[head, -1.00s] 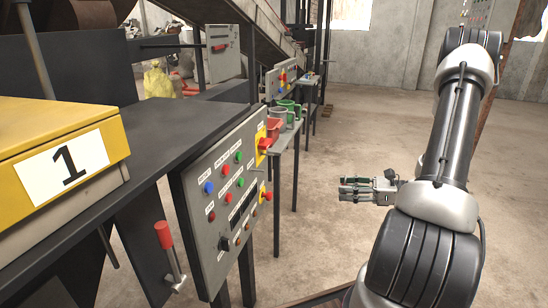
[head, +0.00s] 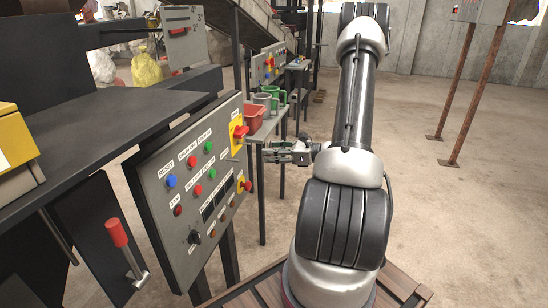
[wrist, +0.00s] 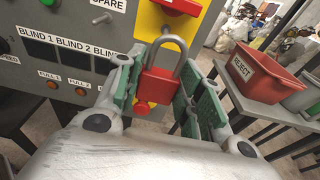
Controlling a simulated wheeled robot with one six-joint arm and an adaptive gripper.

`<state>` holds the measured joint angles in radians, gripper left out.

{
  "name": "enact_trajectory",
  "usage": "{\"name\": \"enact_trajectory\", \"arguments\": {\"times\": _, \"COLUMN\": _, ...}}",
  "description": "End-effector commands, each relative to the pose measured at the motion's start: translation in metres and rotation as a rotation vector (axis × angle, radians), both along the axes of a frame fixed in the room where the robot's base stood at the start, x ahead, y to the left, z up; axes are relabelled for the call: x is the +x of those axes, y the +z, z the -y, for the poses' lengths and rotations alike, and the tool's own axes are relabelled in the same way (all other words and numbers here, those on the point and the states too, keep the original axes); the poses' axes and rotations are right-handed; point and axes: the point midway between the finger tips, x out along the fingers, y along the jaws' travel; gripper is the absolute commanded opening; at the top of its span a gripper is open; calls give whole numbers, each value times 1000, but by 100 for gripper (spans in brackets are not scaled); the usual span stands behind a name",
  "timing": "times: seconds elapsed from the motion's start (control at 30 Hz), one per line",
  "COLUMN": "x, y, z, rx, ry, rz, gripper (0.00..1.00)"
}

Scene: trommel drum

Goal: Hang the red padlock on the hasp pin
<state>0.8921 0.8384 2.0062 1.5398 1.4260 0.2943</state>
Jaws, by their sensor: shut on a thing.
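The red padlock (wrist: 158,87) is upright between the green-lined fingers of my gripper (wrist: 158,72) in the wrist view. Its grey shackle loops up above the body, in front of the panel's yellow plate. My gripper is shut on the padlock's body. A short grey pin (wrist: 102,19) juts from the grey panel, up and left of the padlock and apart from it; it looks like the hasp pin. In the head view my gripper (head: 272,152) is just right of the control panel (head: 160,213); I cannot make out the padlock there.
A red knob (head: 239,132) on a yellow plate sits at the panel's upper right, with a red button (head: 247,186) below. A red REJECT bin (wrist: 268,77) stands on a side table to the right. A red-handled lever (head: 117,233) sticks out front left. Open floor lies right.

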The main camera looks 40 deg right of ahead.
Motion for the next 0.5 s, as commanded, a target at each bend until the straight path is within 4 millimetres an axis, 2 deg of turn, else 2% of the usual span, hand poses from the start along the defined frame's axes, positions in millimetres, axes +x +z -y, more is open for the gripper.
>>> {"name": "enact_trajectory", "arguments": {"times": 0.5, "x": 24, "y": -4, "z": -18, "rx": 3, "ry": -2, "rz": -6, "gripper": 10}}
